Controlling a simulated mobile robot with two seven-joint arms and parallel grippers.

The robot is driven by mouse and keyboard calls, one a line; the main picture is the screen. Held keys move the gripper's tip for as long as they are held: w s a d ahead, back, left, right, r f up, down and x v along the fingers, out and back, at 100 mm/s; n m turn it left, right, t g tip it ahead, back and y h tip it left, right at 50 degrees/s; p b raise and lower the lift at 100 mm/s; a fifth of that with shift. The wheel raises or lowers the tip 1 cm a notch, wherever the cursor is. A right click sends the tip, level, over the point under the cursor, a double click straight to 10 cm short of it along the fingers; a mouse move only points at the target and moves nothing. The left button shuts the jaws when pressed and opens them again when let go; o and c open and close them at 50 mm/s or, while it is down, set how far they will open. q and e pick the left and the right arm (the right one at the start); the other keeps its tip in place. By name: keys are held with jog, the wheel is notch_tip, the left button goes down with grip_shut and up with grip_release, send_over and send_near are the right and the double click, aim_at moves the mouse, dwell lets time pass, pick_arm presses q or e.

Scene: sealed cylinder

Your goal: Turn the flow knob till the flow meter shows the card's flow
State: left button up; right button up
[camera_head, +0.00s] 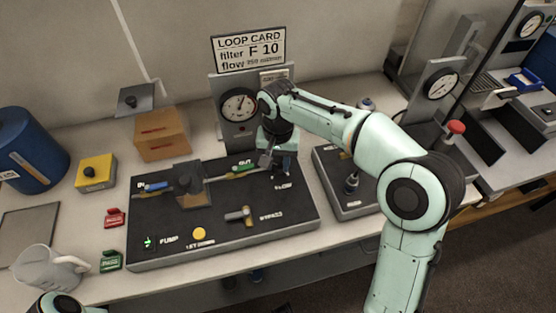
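The loop card (249,49) on the back wall reads filter F 10 and a flow value in small print, perhaps 150. The flow meter (238,106) is a round white dial on a grey upright plate below the card; its reading is too small to tell. My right gripper (275,165) points down at the back right of the dark panel, just behind the FLOW label (283,186). The flow knob is hidden by the gripper, so I cannot tell whether the fingers touch it or how far apart they are. My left gripper is out of view.
The dark panel (222,245) carries a bypass lever (238,214), a yellow button (199,233) and a filter block. A second dark unit (345,205) stands right. Left are a cardboard box (161,137), yellow box (95,172), blue drum (30,150) and jug (48,268).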

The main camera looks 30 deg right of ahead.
aim_at(278, 165)
jog(key=shift+m+p, duration=0.4)
jog(key=shift+m, duration=0.8)
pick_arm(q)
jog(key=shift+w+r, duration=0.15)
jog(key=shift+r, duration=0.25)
pick_arm(e)
jog(key=o, duration=1)
jog(key=shift+o, duration=0.2)
pick_arm(q)
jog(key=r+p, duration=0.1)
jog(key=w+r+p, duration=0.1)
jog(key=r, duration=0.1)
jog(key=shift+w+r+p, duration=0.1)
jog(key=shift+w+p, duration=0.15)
jog(key=shift+p, duration=0.15)
pick_arm(e)
notch_tip(278, 165, up, 13)
jog(key=shift+r, duration=0.2)
